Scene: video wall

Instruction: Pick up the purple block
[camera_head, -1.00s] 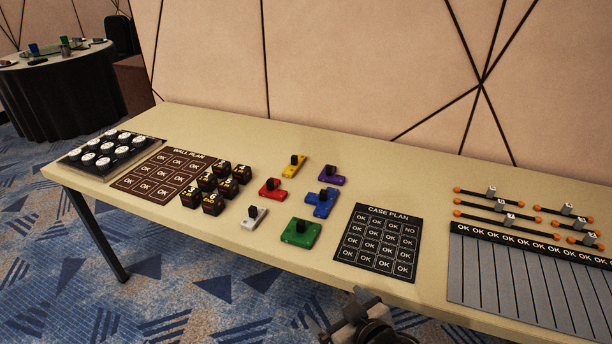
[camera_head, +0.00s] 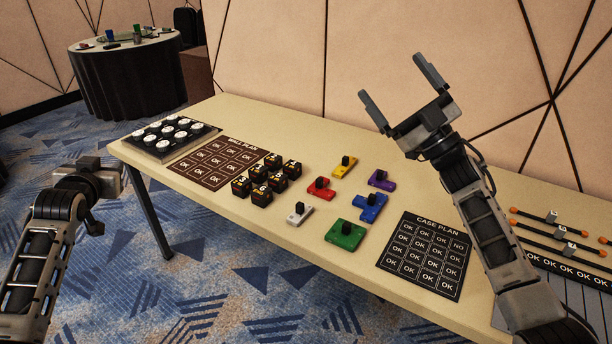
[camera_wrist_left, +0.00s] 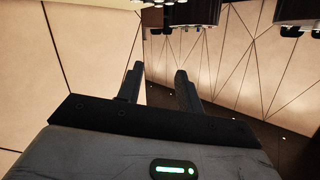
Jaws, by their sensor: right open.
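The purple block (camera_head: 381,181) is a small L-like piece with a black knob on top. It rests on the table at the right end of the back row of colored blocks. My right gripper (camera_head: 390,76) is open and empty, raised above the table with its fingers pointing up and left, apart from the block. My left gripper (camera_head: 98,170) is off the table's left front side, over the floor; its fingers are hard to make out there. In the left wrist view its two fingers (camera_wrist_left: 159,70) stand apart with nothing between them.
Yellow (camera_head: 345,169), red (camera_head: 320,190), blue (camera_head: 370,208), white (camera_head: 299,214) and green (camera_head: 345,235) blocks sit close by. Black numbered cubes (camera_head: 266,183) stand left of them. The case plan board (camera_head: 425,256) lies right, the wall plan board (camera_head: 212,163) left.

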